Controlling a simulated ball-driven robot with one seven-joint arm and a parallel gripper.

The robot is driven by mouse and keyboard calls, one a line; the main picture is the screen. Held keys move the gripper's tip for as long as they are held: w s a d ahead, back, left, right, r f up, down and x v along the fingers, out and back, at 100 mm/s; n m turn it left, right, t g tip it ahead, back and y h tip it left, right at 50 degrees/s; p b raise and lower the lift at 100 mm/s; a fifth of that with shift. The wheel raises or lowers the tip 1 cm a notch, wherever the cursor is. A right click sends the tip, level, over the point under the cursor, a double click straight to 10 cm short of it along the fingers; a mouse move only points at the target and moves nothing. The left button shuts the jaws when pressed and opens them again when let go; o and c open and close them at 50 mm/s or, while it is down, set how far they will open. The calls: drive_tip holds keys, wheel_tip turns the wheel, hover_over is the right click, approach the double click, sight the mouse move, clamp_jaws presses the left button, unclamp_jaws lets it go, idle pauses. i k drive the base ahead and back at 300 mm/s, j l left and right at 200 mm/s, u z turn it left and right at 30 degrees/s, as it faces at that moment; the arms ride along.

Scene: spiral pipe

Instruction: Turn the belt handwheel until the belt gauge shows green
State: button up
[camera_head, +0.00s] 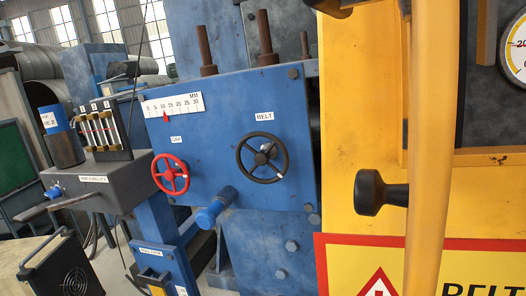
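A round gauge (517,48) with a yellow-edged white dial sits at the top right and is cut off by the picture edge. My gripper is not in view, and nothing is seen touching the handwheel.
A red handwheel (170,174) is left of the black one, below a millimetre scale (172,104) with a red pointer. A yellow panel with a black knob (380,192) and a yellow upright bar (433,150) fill the right. A grey box (95,178) with small tubes stands at left.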

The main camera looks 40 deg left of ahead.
sight(262, 158)
drive_tip(key=k+j+z, duration=0.15)
drive_tip(key=k+j, duration=0.15)
drive_tip(key=j+z, duration=0.35)
drive_tip(key=j, duration=0.55)
